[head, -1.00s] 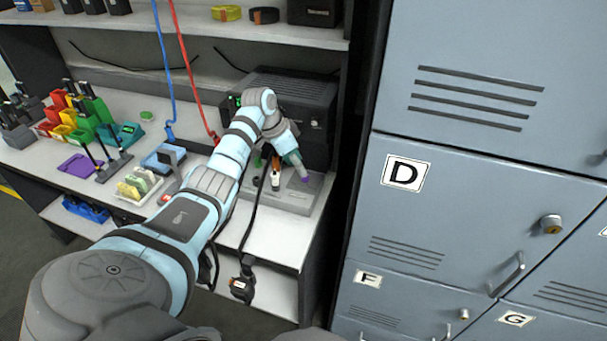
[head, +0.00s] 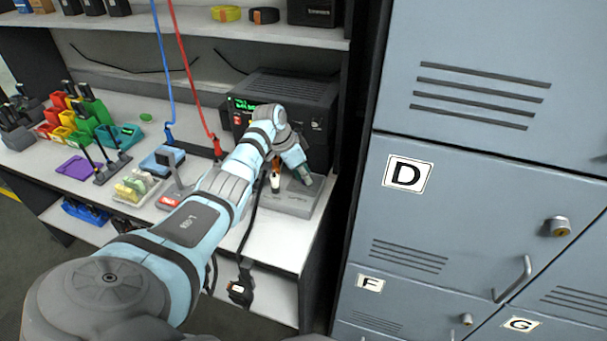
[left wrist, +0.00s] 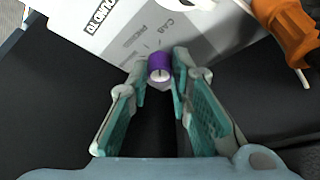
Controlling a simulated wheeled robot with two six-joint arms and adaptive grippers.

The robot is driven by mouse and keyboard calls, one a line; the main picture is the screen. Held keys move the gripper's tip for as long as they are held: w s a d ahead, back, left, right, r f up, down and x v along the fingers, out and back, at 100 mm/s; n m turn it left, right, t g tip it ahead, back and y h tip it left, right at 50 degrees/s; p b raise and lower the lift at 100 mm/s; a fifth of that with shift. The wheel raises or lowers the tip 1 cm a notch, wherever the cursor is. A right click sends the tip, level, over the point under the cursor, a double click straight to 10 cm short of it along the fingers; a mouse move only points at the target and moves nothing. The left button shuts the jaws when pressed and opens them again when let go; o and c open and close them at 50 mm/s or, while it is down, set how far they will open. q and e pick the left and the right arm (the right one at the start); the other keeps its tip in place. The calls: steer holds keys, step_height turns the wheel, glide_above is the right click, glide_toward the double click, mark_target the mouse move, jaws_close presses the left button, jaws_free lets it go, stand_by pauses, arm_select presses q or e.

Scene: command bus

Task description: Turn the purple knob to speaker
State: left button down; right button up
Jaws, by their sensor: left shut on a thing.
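The purple knob (left wrist: 160,68) is between the two teal fingers of my left gripper (left wrist: 159,78) in the left wrist view. The fingers are shut on it from both sides. A white mark shows on the knob's near face. Grey printed lettering on the panel (left wrist: 190,30) beyond it includes "CAB"; the speaker label cannot be made out. In the head view my left gripper (head: 303,178) reaches down to the grey control box (head: 290,203), and it hides the knob there. My right gripper is not in view.
An orange-and-white item (head: 275,182) stands close beside my left gripper. A black radio unit (head: 285,100) with a green display is behind. Blue and red cables hang to the left. Grey lockers (head: 470,210) stand to the right.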

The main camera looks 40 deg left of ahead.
arm_select(q)
steer(key=n+p, duration=0.1)
steer(key=p, duration=0.2)
steer(key=n+y+p, duration=0.1)
steer(key=n+p, duration=0.1)
steer(key=p, duration=0.1)
steer(key=n+p, duration=0.2)
steer(key=shift+d+r+y+p, duration=0.15)
steer(key=shift+r+y+p, duration=0.15)
steer(key=shift+y+p, duration=0.1)
steer(key=shift+n+y+p, duration=0.4)
steer(key=shift+n+p, duration=0.3)
steer(key=shift+n, duration=0.3)
steer(key=shift+d+f+n+y+p, duration=0.15)
steer(key=shift+n+y+p, duration=0.25)
steer(key=shift+n, duration=0.5)
steer(key=n+y, duration=0.1)
steer(key=n, duration=0.1)
steer(key=shift+w+f+n, duration=0.1)
steer(key=shift+n, duration=0.3)
steer(key=shift+f+n+g+b, duration=0.1)
steer(key=shift+n+g+b, duration=0.2)
steer(key=shift+n, duration=0.6)
steer(key=shift+w+n+y+b, duration=0.1)
steer(key=shift+n+y+b, duration=0.45)
steer(key=shift+n, duration=0.25)
steer(key=shift+n+g+y+b, duration=0.25)
steer(key=shift+n+g+b, duration=0.45)
steer(key=shift+n+b, duration=0.6)
